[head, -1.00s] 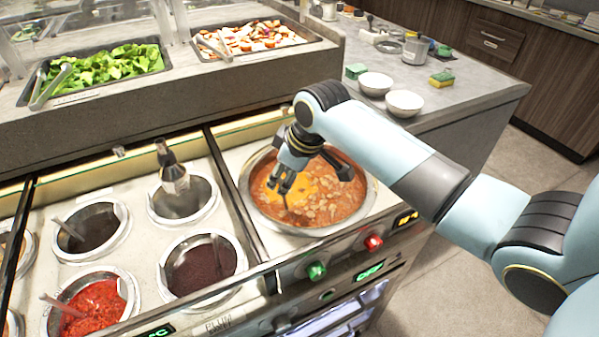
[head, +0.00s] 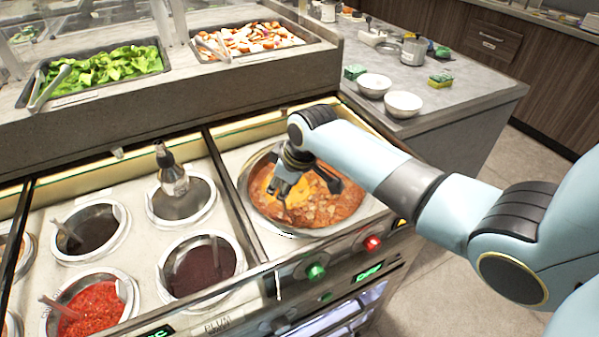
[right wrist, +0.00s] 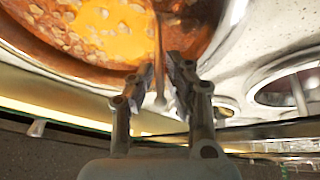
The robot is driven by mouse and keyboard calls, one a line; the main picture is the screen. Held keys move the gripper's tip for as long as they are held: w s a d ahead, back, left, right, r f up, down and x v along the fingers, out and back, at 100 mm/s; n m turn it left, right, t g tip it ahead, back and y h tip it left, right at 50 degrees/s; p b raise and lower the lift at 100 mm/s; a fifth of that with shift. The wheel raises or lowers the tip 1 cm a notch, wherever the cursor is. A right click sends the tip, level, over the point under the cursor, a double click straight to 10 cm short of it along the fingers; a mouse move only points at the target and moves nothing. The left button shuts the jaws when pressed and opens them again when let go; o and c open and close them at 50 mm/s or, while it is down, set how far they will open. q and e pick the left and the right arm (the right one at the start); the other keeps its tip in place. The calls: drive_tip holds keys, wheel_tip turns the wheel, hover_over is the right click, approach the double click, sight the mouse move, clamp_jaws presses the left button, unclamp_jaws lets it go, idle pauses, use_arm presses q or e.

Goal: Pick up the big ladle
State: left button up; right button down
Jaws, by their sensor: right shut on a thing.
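The big pot (head: 252,217) holds orange-brown stew and sits in the counter at the middle of the head view. My right gripper (head: 281,194) is low over the stew on the pot's left side. In the right wrist view, its fingers (right wrist: 161,78) are shut on the thin upright handle of the big ladle (right wrist: 158,42). The handle's end shows between the fingers. The ladle's bowl is not visible, and the stew hides where the handle goes in. My left gripper is not in view.
Trays of greens (head: 105,68) and chopped food (head: 252,40) are on the raised shelf behind. White bowls (head: 404,104) stand on the counter at right.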

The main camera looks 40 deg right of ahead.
idle(0.3)
drive_tip(key=shift+r, duration=0.15)
drive_tip(key=shift+r, duration=0.25)
wheel_tip(320, 180, up, 17)
drive_tip(key=shift+r, duration=0.15)
idle(0.3)
